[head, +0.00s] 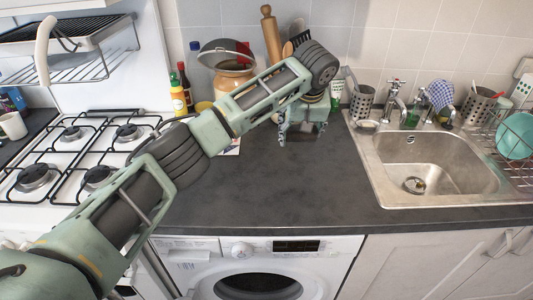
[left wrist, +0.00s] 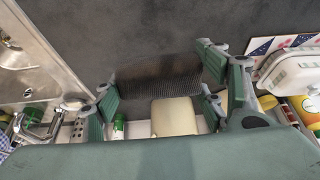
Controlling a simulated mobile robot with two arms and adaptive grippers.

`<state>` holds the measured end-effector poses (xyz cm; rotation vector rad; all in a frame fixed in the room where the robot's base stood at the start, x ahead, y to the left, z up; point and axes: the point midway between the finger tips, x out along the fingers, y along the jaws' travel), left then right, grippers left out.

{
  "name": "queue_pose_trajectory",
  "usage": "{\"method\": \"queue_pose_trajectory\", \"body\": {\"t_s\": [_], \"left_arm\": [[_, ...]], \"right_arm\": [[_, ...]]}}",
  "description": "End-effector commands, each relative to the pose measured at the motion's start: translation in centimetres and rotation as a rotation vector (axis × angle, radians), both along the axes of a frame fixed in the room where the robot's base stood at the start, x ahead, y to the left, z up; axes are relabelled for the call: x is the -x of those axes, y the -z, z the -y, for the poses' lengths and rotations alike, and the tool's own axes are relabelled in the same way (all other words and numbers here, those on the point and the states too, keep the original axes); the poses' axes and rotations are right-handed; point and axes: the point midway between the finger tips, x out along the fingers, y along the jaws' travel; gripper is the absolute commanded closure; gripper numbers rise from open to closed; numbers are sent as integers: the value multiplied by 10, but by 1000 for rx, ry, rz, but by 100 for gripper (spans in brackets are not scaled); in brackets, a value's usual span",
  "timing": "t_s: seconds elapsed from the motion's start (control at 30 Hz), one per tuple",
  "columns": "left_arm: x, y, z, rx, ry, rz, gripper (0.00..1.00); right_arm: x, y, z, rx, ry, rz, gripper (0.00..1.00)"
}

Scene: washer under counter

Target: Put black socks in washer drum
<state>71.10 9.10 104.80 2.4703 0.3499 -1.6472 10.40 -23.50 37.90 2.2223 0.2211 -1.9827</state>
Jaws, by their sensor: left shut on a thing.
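My left gripper (head: 303,134) hangs over the back of the dark counter, left of the sink. Its fingers show in the left wrist view, set apart on either side of a dark, ribbed, cloth-like piece, which I take to be the black socks (left wrist: 160,77). The gripper is shut on this piece. In the head view the socks are hard to make out against the counter. The white washer (head: 203,247) stands under the counter, with its round dark drum opening (head: 258,287) at the bottom edge. Whether its door is open is unclear. My right gripper is not in view.
The gas hob (head: 70,160) is at the left and the steel sink (head: 425,165) at the right. A lidded crock (head: 232,80), a rolling pin (head: 270,35) and bottles stand along the wall. The counter (head: 280,195) is clear in front.

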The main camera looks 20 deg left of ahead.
Motion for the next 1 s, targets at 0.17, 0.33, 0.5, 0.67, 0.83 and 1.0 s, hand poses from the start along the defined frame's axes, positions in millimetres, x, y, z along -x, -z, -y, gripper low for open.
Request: {"method": "queue_pose_trajectory", "body": {"t_s": [0.17,0.33,0.5,0.67,0.83,1.0], "left_arm": [[16,24,-43,-3,-4,-2,60],[28,42,-71,-3,-3,-2,60],[32,52,-81,0,-1,-1,60],[34,71,-83,-2,-1,-4,60],[33,90,-82,-1,-2,0,60],[32,92,-82,-1,-1,1,60]], "right_arm": [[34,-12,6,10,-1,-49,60],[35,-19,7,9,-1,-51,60],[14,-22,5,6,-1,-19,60],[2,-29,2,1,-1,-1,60],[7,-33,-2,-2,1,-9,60],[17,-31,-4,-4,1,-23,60]]}}
